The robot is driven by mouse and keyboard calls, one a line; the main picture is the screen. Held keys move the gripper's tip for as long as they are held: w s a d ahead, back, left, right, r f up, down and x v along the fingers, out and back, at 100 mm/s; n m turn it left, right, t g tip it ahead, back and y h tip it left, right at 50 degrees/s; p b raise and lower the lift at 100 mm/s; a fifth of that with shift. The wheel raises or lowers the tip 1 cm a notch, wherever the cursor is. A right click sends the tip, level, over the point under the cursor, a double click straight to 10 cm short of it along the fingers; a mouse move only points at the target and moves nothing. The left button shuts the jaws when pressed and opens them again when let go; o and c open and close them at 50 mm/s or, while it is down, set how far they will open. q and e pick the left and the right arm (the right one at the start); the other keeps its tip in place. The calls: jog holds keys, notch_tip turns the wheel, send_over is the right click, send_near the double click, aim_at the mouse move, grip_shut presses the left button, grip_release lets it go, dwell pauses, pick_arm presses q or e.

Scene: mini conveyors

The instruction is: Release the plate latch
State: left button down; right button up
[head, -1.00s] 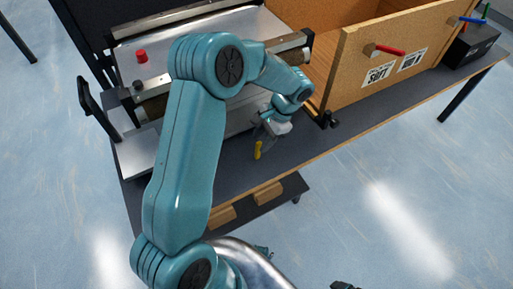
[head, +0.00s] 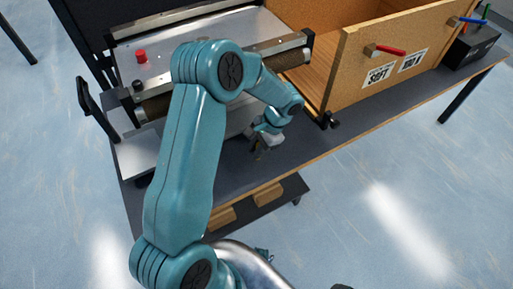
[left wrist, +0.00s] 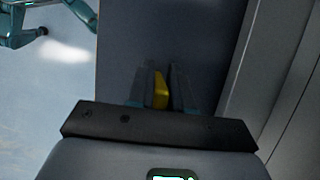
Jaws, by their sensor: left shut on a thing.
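A small yellow handle, which looks like the plate latch (left wrist: 160,90), sits between the two dark fingers of my left gripper (left wrist: 162,88) in the left wrist view. The fingers are shut on it. In the head view my left gripper (head: 259,149) is low at the front edge of the table, just in front of the conveyor unit, and it hides most of the handle there. Whether the latch is engaged cannot be seen. My right gripper is not recognisable in either view.
The conveyor unit with rollers (head: 290,43) and a red button (head: 141,56) stands behind my left arm. A wooden bin (head: 350,75) with red and blue handles is to the right. A black box (head: 470,47) sits at the table's far right. The dark table strip (head: 300,150) beside the gripper is clear.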

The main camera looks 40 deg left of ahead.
aim_at(264, 173)
pick_arm(q)
jog(key=d+f+y+b, duration=0.1)
jog(key=y+b, duration=0.2)
jog(key=b, duration=0.3)
jog(key=d+f+n+t+y+b, duration=0.1)
jog(key=d+y+b, duration=0.1)
jog(key=b, duration=0.4)
jog(key=s+d+f+n+t+y+b, duration=0.1)
jog(key=y+b, duration=0.3)
jog(key=b, duration=0.2)
jog(key=shift+d+f+y, duration=0.2)
jog(key=shift+d+y, duration=0.05)
jog(key=shift+y, duration=0.05)
jog(key=shift+s+d+f+n+y+b, duration=0.1)
jog(key=shift+s+d+n+y+b, duration=0.15)
jog(key=shift+y+b, duration=0.6)
jog(key=shift+w, duration=0.1)
jog(key=c, duration=1.1)
grip_release()
